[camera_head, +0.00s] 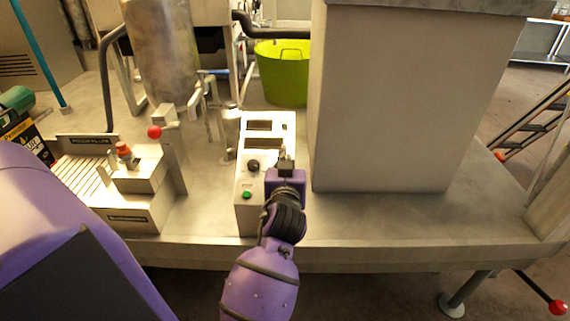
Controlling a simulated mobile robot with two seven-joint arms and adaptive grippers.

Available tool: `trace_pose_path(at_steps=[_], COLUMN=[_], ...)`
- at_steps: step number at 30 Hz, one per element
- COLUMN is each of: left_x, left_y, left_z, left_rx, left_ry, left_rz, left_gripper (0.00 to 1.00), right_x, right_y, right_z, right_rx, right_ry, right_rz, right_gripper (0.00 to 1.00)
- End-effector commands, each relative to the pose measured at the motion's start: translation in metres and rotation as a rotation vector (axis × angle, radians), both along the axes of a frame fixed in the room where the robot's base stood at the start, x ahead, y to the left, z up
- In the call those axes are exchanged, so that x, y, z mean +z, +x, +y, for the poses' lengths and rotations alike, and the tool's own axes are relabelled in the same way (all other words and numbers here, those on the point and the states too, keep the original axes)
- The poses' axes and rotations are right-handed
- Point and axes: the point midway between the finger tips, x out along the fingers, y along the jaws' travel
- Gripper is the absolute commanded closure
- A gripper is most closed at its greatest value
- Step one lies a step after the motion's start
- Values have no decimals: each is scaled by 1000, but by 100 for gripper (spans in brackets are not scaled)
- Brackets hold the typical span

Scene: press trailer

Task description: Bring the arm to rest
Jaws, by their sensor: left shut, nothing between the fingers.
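The box has two dark display windows, a black knob (253,165) and a green button (247,195). The gripper covers the right part of the box's front. I cannot tell whether the fingertips touch it. My right gripper does not show.
A large grey block (400,110) stands right of the control box. A white unit with a red-knobbed lever (154,132) stands on the left. A metal cylinder (160,50) and a green bucket (282,75) are behind. The deck's front edge (400,245) is bare.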

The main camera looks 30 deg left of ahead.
Motion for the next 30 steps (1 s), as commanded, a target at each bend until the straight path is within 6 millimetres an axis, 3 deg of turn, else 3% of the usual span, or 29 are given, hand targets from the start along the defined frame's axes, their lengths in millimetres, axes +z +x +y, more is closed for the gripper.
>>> trace_pose_path(at_steps=[17, 20, 23, 25, 30], left_x=[1, 2, -31, -67, -160], left_y=[1, 11, 9, -6, -70], left_z=[-1, -20, -53, -72, -108], left_rx=[-8, -85, -217, -298, -447], left_ry=[22, 45, 64, 67, 32], left_rz=[7, 3, 43, 91, 223], left_gripper=[100, 100, 100, 100, 100], right_x=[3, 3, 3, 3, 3], right_y=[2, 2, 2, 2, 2], right_z=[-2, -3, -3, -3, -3], right_rx=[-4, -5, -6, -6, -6], right_ry=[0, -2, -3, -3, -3], right_rz=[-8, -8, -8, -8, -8], right_gripper=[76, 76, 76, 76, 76])
